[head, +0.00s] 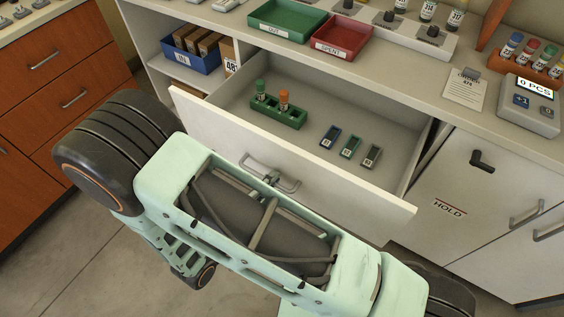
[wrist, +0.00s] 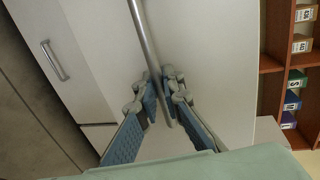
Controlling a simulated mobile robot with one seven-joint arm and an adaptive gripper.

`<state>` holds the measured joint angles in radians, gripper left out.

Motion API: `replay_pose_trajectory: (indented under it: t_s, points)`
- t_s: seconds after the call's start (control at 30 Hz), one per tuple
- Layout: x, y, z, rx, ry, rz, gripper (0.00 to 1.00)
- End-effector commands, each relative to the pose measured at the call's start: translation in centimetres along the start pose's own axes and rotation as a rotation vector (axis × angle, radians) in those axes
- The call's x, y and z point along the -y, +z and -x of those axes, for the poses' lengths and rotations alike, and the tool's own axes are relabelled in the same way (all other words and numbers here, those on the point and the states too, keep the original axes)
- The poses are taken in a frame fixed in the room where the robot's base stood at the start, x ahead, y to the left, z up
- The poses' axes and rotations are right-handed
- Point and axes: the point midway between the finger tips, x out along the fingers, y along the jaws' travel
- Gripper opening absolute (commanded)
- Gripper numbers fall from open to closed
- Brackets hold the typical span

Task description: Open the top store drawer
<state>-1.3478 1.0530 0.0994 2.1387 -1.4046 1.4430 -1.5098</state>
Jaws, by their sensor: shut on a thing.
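The top store drawer (head: 215,127) is pulled well out from the white cabinet in the head view, and its inside shows. Its metal bar handle (wrist: 148,40) runs between my fingers in the wrist view. My gripper (wrist: 162,92) is shut on this handle, one blue-padded finger on each side. In the head view my gripper (head: 270,177) is at the drawer front, partly hidden by my arm. Inside the drawer, a green rack (head: 278,113) holds an upright green-capped vial (head: 260,90) and an orange-capped vial (head: 284,99). Several small labelled pieces (head: 350,147) lie to its right.
A green tray (head: 287,18) and a red tray (head: 342,35) stand on the counter above. A cabinet door marked HOLD (head: 448,207) is right of the drawer. Orange-brown drawers (head: 50,80) stand at the left. My arm fills the space before the drawer.

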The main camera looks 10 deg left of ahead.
Motion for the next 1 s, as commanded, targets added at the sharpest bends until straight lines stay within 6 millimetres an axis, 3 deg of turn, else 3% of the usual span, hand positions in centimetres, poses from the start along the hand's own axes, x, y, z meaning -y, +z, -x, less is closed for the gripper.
replay_pose_trajectory:
  t_s: [0.2,0.4,0.7,1.0]
  points:
    - [-0.8,0.0,3.8,0.001,0.001,0.001,0.0]
    - [-1.3,0.0,6.3,0.001,0.0,0.001,0.0]
    - [-1.7,0.0,8.2,-0.001,0.0,0.0,0.0]
    - [-1.8,0.0,8.4,0.0,0.0,0.0,0.0]
